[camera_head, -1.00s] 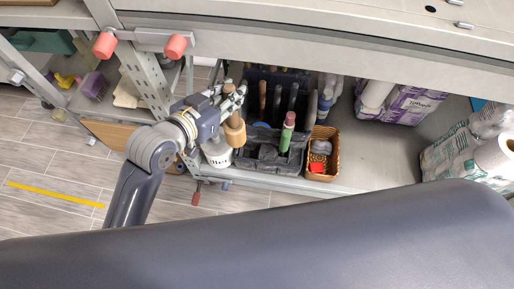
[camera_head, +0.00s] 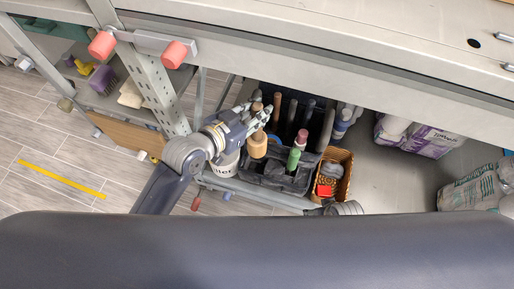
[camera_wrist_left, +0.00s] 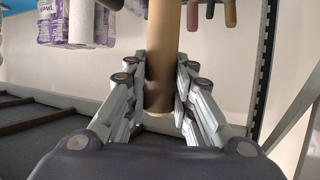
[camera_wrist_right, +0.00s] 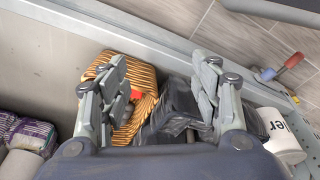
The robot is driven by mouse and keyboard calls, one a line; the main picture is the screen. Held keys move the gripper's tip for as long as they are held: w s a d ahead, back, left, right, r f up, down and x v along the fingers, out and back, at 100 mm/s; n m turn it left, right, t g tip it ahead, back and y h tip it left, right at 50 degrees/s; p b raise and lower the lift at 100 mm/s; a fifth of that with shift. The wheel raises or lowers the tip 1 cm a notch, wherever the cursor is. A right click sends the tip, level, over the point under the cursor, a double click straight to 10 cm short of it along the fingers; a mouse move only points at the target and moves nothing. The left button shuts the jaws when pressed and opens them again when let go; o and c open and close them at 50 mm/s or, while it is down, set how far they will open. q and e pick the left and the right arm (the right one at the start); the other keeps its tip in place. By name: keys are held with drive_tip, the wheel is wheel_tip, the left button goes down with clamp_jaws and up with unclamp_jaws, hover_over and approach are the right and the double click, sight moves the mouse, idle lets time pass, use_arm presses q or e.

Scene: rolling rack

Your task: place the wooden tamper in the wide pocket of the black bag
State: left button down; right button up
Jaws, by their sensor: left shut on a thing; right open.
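The wooden tamper (camera_head: 257,146) hangs from my left gripper (camera_head: 262,112), which is shut on its handle. In the left wrist view the brown handle (camera_wrist_left: 160,45) runs between the fingers of the left gripper (camera_wrist_left: 158,80). The black bag (camera_head: 270,178) stands on the rack's lower shelf with several handled tools upright in it. The tamper head is over the bag's left part; I cannot tell its height. The black bag (camera_wrist_right: 172,112) also shows in the right wrist view, where my right gripper (camera_wrist_right: 163,75) is open and empty. The pocket's inside is hidden.
A wicker basket (camera_head: 343,157) with a red item stands right of the bag. A white bucket (camera_head: 222,163) stands at its left. A green bottle with a pink cap (camera_head: 296,152) rises from the bag. The rack's upper shelf edge (camera_head: 300,72) and post (camera_head: 160,90) are close.

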sight(253, 142)
use_arm(q)
wheel_tip(253, 142, down, 11)
drive_tip(key=b, duration=0.3)
drive_tip(key=shift+r, duration=0.15)
wheel_tip(253, 142, down, 3)
drive_tip(key=shift+f+b, duration=0.1)
drive_tip(key=shift+b, duration=0.8)
use_arm(e)
wheel_tip(253, 142, up, 14)
drive_tip(key=t, duration=0.1)
use_arm(q)
drive_tip(key=shift+f, duration=0.55)
drive_tip(key=shift+f+b, duration=0.6)
drive_tip(key=shift+f, duration=0.3)
drive_tip(key=shift+f+b, duration=0.4)
drive_tip(key=shift+f, duration=0.65)
use_arm(e)
drive_tip(key=w+t, duration=0.1)
drive_tip(key=w, duration=0.1)
drive_tip(key=w+a+t, duration=0.1)
drive_tip(key=w+t, duration=0.1)
drive_tip(key=w, duration=0.1)
drive_tip(key=shift+w+a+r+y, duration=0.1)
drive_tip(key=shift+a+y, duration=0.1)
drive_tip(key=shift+y, duration=0.2)
